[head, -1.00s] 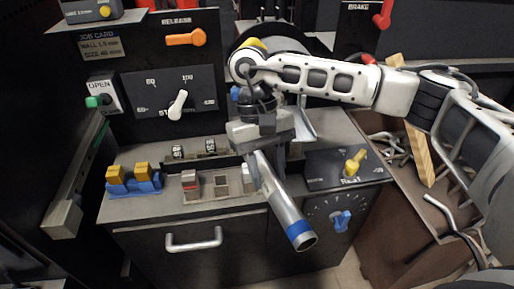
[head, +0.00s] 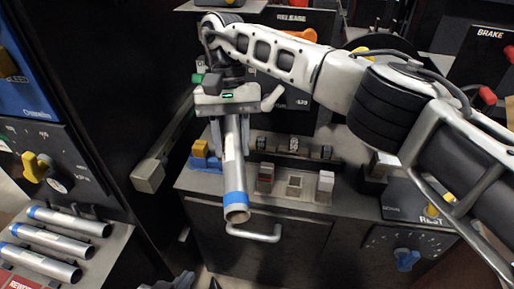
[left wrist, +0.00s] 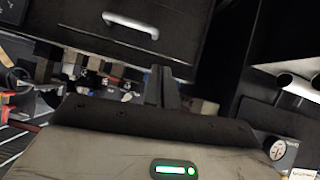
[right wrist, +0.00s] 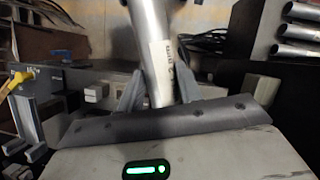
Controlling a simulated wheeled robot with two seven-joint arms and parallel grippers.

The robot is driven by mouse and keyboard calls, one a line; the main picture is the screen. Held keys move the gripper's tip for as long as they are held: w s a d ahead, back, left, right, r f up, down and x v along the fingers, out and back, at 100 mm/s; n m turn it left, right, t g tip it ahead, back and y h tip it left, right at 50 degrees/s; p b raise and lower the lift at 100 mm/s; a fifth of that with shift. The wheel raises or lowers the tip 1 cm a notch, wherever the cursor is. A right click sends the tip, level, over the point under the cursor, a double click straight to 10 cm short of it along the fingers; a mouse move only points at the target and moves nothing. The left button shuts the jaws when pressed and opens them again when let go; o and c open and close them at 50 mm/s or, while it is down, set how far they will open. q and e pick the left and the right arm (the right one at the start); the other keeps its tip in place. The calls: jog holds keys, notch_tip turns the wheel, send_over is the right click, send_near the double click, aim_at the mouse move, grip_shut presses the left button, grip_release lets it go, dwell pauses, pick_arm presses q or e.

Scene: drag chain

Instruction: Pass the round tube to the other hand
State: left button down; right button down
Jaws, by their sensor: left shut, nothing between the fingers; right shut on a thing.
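The round tube (head: 234,165) is a grey metal pipe with a blue band near its lower open end. It hangs almost upright in the head view, in front of the cabinet. My right gripper (head: 229,135) is shut on its upper part. The right wrist view shows the tube (right wrist: 153,50), with a pale label, between the two fingers. My left gripper (head: 172,281) shows only slightly at the bottom edge of the head view, below and left of the tube and apart from it. In the left wrist view my left gripper's fingers (left wrist: 162,86) are together and empty.
Three similar blue-banded tubes (head: 70,221) lie on a shelf at the left. A cabinet with a drawer handle (head: 254,234) stands behind the held tube. Its top carries a blue holder with yellow blocks (head: 201,150) and several small blocks. A grey box-ended lever (head: 148,176) projects at the left.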

jog(key=shift+w+a+r, duration=0.2)
jog(key=shift+w+a, duration=0.1)
jog(key=shift+a, duration=0.4)
pick_arm(q)
jog(key=c, duration=0.9)
grip_release()
jog(key=shift+w, duration=0.1)
pick_arm(e)
jog(key=shift+a, duration=0.1)
pick_arm(q)
jog(key=shift+o, duration=0.2)
jog(key=w+r+n+g+h, duration=0.4)
jog(key=w+r+h, duration=0.15)
jog(key=w, duration=0.45)
notch_tip(320, 180, up, 19)
jog(key=a+g+h, duration=0.3)
jog(key=g+h, duration=0.2)
jog(key=d+f+m, duration=0.1)
jog(key=d+f, duration=0.2)
jog(key=d, duration=0.8)
jog(key=shift+w+d+f+g, duration=0.25)
jog(key=shift+w+f+g, duration=0.05)
jog(key=shift+f, duration=0.1)
